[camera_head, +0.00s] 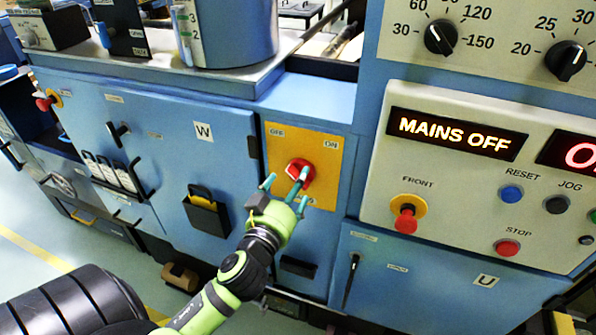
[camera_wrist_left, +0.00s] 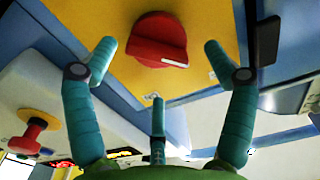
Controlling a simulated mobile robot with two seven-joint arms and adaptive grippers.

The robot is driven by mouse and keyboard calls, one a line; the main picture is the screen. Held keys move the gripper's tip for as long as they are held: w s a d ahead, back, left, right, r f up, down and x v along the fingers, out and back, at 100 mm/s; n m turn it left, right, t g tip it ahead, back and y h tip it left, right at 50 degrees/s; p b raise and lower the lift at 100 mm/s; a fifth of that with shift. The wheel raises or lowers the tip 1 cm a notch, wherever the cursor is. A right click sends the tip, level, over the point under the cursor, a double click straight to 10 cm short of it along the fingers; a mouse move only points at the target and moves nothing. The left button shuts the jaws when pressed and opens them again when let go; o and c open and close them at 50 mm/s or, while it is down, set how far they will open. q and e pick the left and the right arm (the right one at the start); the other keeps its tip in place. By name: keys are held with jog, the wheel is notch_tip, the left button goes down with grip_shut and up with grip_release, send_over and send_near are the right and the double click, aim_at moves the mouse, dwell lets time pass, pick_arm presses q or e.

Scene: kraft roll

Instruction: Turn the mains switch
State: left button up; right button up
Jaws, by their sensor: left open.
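The mains switch is a red rotary knob (camera_head: 296,165) on a yellow plate (camera_head: 324,154) marked OFF at upper left and ON at upper right. The display (camera_head: 457,133) reads MAINS OFF. My left gripper (camera_head: 285,187) is open in front of the knob, its teal fingers partly covering it. In the left wrist view the red knob (camera_wrist_left: 158,40) lies ahead, between and beyond the spread fingers of the left gripper (camera_wrist_left: 158,66). The fingers look apart from the knob, with nothing held. My right gripper is not in view.
A red FRONT push button (camera_head: 407,213) sticks out on the cream panel (camera_head: 455,200) to the right. A STOP button (camera_head: 507,247) is lower right. A black door handle (camera_head: 254,147) and a black holder (camera_head: 206,213) are on the blue cabinet to the left.

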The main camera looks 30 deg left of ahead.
aim_at(296, 178)
pick_arm(q)
jog(key=shift+p+x, duration=0.35)
jog(key=shift+x, duration=1.35)
jog(key=shift+r, duration=0.1)
jog(key=c, duration=1.1)
jog(key=o, duration=1.1)
jog(key=shift+a, duration=0.1)
jog(key=shift+s+d, duration=0.2)
jog(key=v, duration=1.1)
jog(key=shift+s, duration=0.3)
